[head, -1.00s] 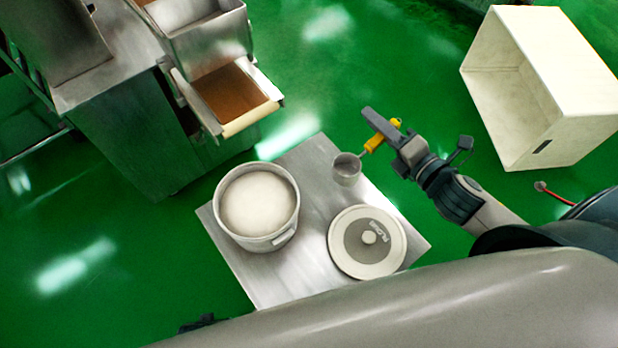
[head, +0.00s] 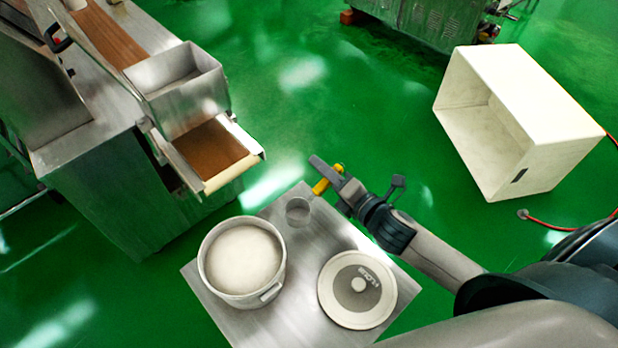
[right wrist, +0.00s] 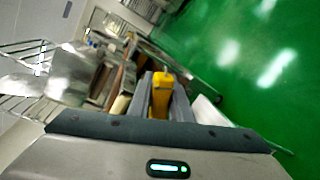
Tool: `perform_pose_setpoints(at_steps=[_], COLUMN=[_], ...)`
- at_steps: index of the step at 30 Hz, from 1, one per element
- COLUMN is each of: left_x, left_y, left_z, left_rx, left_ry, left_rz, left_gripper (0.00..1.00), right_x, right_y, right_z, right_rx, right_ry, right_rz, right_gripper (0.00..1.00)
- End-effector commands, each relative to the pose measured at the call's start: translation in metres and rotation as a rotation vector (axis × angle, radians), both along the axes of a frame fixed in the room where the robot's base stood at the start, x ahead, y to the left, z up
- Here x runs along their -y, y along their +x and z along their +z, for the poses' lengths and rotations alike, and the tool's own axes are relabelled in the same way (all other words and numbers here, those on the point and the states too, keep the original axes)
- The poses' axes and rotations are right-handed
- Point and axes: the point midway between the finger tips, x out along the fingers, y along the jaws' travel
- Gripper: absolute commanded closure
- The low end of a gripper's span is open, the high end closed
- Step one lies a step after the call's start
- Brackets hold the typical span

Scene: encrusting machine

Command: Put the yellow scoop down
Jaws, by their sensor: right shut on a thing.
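The scoop has a yellow handle (head: 329,178) and a round metal cup (head: 298,211). My right gripper (head: 326,176) is shut on the yellow handle, which also shows between the fingers in the right wrist view (right wrist: 162,93). The cup is over the far corner of the metal table (head: 240,327), beside the pot. I cannot tell whether it touches the table top. The cup is out of sight in the right wrist view. My left gripper is not in view.
A pot (head: 274,291) filled with pale material stands on the table's left side. A round lid (head: 381,296) lies on the right. The encrusting machine (head: 95,180) stands at left. An open white box (head: 545,130) is on the green floor at right.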

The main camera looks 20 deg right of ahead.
Motion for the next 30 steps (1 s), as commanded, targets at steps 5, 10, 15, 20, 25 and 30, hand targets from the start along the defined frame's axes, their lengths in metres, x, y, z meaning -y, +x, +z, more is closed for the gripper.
perform_pose_setpoints(at_steps=[5, 10, 15, 20, 25, 30], left_x=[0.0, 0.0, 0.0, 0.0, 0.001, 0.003], left_y=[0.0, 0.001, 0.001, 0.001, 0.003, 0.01], left_z=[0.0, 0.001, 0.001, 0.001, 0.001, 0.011], left_rx=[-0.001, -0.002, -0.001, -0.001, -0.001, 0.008], left_ry=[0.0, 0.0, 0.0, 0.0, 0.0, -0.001], left_rz=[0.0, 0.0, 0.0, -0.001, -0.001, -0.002], left_gripper=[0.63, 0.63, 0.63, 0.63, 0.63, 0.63], right_x=[-0.016, -0.022, -0.022, -0.022, -0.021, -0.022], right_y=[0.022, 0.028, 0.028, 0.028, 0.028, 0.028], right_z=[-0.015, -0.02, -0.021, -0.022, -0.039, -0.058], right_rx=[0.001, 0.001, 0.001, 0.001, -0.002, -0.001], right_ry=[0.002, 0.002, 0.001, 0.001, 0.002, 0.002], right_rz=[-0.001, 0.0, 0.0, 0.0, -0.001, -0.001], right_gripper=[1.0, 1.0, 1.0, 1.0, 1.0, 1.0])
